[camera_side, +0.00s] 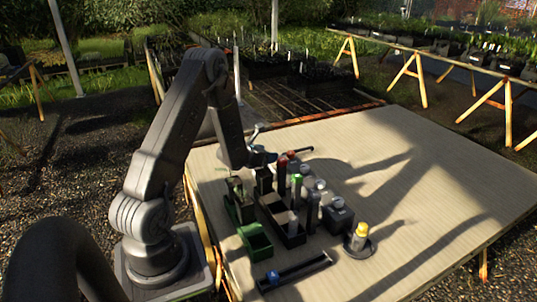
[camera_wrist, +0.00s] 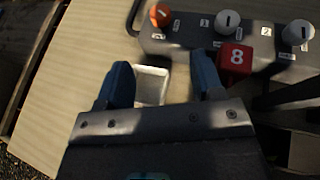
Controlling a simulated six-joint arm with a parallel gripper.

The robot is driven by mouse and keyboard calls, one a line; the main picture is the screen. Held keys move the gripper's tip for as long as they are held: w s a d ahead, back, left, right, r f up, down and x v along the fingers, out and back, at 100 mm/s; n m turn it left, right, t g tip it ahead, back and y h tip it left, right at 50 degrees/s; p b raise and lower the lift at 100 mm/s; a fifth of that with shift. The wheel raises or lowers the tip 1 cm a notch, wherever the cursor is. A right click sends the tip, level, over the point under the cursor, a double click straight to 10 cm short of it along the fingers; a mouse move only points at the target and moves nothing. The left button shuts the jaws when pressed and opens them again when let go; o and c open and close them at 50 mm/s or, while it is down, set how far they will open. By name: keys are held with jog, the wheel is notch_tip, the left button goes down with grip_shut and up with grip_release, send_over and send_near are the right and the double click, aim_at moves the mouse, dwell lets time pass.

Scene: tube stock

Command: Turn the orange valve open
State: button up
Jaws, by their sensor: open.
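The orange valve (camera_wrist: 159,15) is a round knob at the left end of a dark panel (camera_wrist: 190,38) at the top of the wrist view. A light mark shows on its top; its exact angle is hard to read. In the side view the orange knob is small and hard to pick out behind my gripper and the tubes. My gripper (camera_wrist: 162,82) has blue fingertips, spread apart below the panel in the wrist view, and does not touch the orange valve. In the side view my gripper (camera_side: 263,157) hangs at the back left of the tube group.
Two white knobs (camera_wrist: 227,21) (camera_wrist: 297,32) share the panel. A red cap marked 8 (camera_wrist: 236,57) stands close to the right finger. A pale square piece (camera_wrist: 152,85) shows between the fingers. Green bins (camera_side: 256,240), a yellow-topped piece (camera_side: 359,232) and a bar with a blue block (camera_side: 295,273) stand nearer.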

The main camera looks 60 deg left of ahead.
aim_at(291, 152)
jog(key=a+m+h, duration=0.4)
jog(key=a+h, duration=0.1)
jog(key=shift+t, duration=0.3)
jog(key=x, duration=1.3)
jog(key=shift+c, duration=0.2)
jog(key=c, duration=0.9)
jog(key=shift+d+n+y, duration=0.15)
jog(key=shift+n+y, duration=0.35)
jog(key=shift+y, duration=0.3)
jog(key=shift+n+y, duration=1.5)
jog(key=shift+y, duration=0.2)
